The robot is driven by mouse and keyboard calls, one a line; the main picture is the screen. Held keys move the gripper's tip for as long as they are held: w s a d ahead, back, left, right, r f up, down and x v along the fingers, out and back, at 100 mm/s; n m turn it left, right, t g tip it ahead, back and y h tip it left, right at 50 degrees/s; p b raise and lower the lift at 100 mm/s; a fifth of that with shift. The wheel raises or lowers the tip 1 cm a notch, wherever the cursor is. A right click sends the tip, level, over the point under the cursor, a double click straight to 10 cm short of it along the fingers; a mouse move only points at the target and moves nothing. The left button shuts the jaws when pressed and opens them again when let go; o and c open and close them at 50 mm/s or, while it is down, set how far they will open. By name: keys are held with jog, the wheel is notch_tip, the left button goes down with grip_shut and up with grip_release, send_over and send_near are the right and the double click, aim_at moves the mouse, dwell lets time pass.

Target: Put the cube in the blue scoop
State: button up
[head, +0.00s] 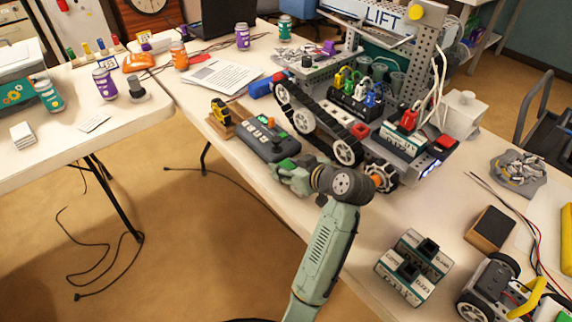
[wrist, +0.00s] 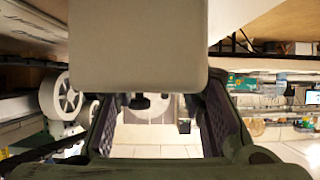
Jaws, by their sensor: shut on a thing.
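My gripper (head: 280,172) is at the front edge of the long table, beside the grey controller, with its wrist bent over from my green arm. In the wrist view a pale beige block with rounded corners (wrist: 138,45), which I take to be the cube, fills the top middle.
The tracked robot (head: 345,152) stands close beyond my gripper. The controller (head: 262,140) lies just left. Green-and-white battery blocks (head: 425,250), a dark-topped block (head: 490,229) and a wheeled robot (head: 485,285) are at right. A paper sheet (head: 220,76) lies farther back.

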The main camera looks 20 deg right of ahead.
jog(key=shift+f, duration=0.2)
jog(key=shift+f+b, duration=0.15)
jog(key=shift+b, duration=0.15)
jog(key=o, duration=1.1)
jog(key=shift+o, duration=0.2)
